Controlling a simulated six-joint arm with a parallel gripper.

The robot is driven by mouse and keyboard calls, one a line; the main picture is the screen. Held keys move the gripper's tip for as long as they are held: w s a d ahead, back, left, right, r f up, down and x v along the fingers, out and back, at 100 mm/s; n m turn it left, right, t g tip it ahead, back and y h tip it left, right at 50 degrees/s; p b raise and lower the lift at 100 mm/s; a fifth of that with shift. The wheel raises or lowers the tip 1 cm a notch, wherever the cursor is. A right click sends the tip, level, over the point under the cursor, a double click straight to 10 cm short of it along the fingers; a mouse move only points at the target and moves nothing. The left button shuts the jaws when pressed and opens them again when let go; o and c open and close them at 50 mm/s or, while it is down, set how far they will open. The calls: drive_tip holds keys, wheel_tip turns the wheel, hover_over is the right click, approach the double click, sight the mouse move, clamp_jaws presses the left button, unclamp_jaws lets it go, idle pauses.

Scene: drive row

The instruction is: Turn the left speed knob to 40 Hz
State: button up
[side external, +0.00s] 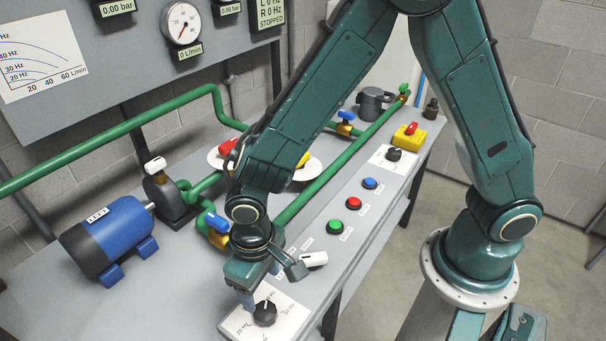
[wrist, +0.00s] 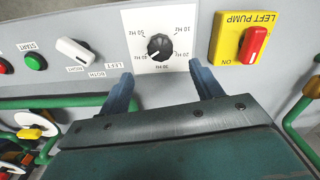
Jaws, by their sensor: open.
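The left speed knob (wrist: 160,47) is black and round, on a white dial plate (wrist: 182,13) marked from 10 Hz to 50 Hz. In the wrist view its pale pointer appears to face lower left, towards the 40 Hz mark. The knob also shows in the side view (side external: 265,314), at the near end of the bench. My gripper (wrist: 161,72) is open, its two blue fingers apart and empty. In the wrist view the knob lies beyond the fingertips, between their lines. In the side view my gripper (side external: 259,284) is just above and behind the knob; I cannot tell the exact gap.
A white selector (wrist: 75,50) and green start button (wrist: 36,62) lie left of the dial in the wrist view. A yellow left pump switch (wrist: 225,40) with a red handle lies right. Green pipes (side external: 318,182) and a blue motor (side external: 108,238) stand behind. The display (side external: 271,12) reads 0 Hz, stopped.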

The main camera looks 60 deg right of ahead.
drive_tip(key=shift+r, duration=2)
drive_tip(key=shift+d+r, duration=0.1)
drive_tip(key=s+d+r+m+t+y, duration=0.1)
drive_tip(key=d+r+t, duration=0.2)
drive_tip(key=d+r, duration=1.05)
drive_tip(key=s+d+r+t+h, duration=0.1)
drive_tip(key=s+d+r+t, duration=0.1)
drive_tip(key=s+d+r, duration=0.5)
drive_tip(key=s+d, duration=0.2)
drive_tip(key=s, duration=0.2)
drive_tip(key=shift+d+m+t, duration=0.15)
drive_tip(key=shift+m+t, duration=0.15)
drive_tip(key=shift+m, duration=0.1)
